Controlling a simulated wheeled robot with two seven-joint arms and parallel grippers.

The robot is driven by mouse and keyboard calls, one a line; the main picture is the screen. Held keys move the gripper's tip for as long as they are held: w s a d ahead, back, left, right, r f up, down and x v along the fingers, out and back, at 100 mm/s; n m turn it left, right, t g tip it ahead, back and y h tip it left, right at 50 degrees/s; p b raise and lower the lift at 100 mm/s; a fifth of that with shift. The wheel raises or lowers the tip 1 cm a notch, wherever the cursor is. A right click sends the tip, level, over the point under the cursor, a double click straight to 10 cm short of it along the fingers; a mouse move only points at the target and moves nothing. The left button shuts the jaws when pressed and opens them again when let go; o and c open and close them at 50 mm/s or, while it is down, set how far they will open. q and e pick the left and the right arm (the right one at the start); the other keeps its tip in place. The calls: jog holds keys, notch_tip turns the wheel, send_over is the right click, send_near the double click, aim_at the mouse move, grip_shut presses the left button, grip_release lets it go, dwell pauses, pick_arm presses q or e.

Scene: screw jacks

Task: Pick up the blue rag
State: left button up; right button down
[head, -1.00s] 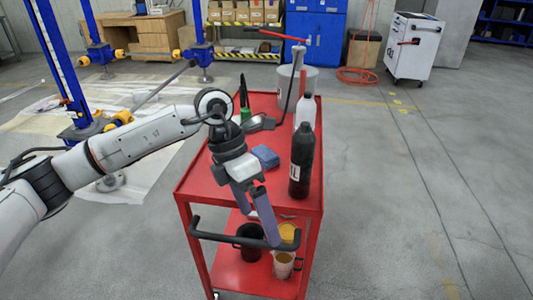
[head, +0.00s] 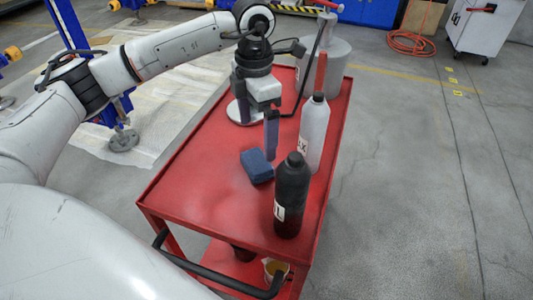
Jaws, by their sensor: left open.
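The blue rag (head: 256,167) is a small folded block lying on the top tray of the red cart (head: 195,190), left of the bottles. My left gripper (head: 257,139) points down above the tray, just behind the rag. Its two purple-grey fingers are apart, with nothing seen between them. The nearer fingertip is close to the rag's far right corner in the picture; I cannot tell whether they touch. My right gripper is not in view.
A black bottle (head: 292,196) stands right and in front of the rag, with a pale grey bottle (head: 314,132) behind it. The tray's front left is clear.

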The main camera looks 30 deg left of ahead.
aim_at(257, 160)
pick_arm(q)
jog(key=f, duration=0.3)
jog(key=shift+s+f, duration=0.15)
jog(key=shift+s, duration=0.2)
jog(key=shift+w+a+f+p, duration=0.1)
jog(key=shift+w+f+p, duration=0.1)
jog(key=shift+f, duration=1.15)
jog(key=shift+w+a+f+p, duration=0.1)
jog(key=shift+w+f+p, duration=0.05)
jog(key=shift+f, duration=1.15)
jog(key=c, duration=1.2)
notch_tip(257, 160, up, 10)
jog(key=shift+r, duration=0.1)
jog(key=shift+c, duration=0.2)
jog(key=o, duration=0.6)
jog(key=c, duration=0.4)
jog(key=shift+s, duration=0.1)
